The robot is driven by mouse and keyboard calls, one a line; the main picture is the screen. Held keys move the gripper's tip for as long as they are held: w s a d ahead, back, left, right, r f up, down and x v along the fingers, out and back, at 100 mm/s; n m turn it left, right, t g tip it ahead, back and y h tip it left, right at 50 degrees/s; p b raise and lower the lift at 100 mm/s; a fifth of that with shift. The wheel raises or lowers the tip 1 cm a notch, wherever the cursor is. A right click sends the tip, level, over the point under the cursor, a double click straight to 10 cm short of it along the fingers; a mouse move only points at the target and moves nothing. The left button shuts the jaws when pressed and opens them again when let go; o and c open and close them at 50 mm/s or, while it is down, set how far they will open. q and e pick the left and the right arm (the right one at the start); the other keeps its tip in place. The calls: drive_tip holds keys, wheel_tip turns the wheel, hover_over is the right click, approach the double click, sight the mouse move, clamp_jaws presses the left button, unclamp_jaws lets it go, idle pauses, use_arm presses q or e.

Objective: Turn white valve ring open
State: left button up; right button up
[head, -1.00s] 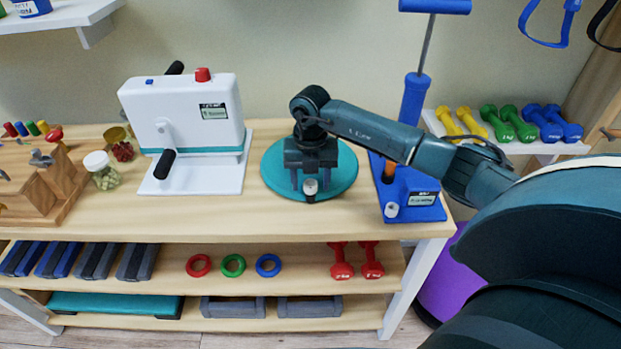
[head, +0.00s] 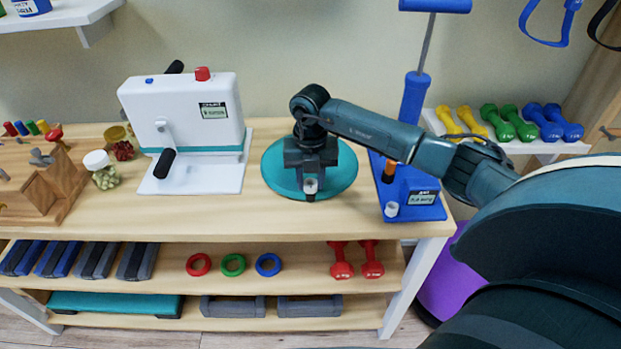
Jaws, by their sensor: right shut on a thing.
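My right gripper (head: 310,184) points down over the round teal disc (head: 342,175) on the bench top. It is shut on a small piece with a pale top at the disc's near side, which I take to be the white valve ring (head: 310,186). The fingers and palm hide much of the ring and the middle of the disc, so how far it is turned cannot be read. My left gripper is not in view.
A white box-shaped crank machine (head: 188,110) stands left of the disc. A blue pump (head: 415,192) with a small white cap stands close on the right, under my forearm. Jars (head: 102,170) and a wooden peg block (head: 50,190) are farther left. Bare bench lies in front.

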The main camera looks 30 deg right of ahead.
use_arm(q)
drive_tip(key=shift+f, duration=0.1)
use_arm(e)
drive_tip(key=n+b, duration=0.1)
drive_tip(key=n, duration=0.3)
drive_tip(key=shift+b, duration=0.3)
drive_tip(key=n+b, duration=0.1)
drive_tip(key=n, duration=0.2)
drive_tip(key=shift+n, duration=0.3)
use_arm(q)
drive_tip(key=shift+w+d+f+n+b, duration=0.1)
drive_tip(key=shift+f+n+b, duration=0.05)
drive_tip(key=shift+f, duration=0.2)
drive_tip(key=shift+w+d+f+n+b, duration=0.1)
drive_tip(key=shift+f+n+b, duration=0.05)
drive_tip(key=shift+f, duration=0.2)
use_arm(e)
drive_tip(key=shift+n, duration=0.8)
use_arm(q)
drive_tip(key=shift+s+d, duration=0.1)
use_arm(e)
drive_tip(key=o, duration=1)
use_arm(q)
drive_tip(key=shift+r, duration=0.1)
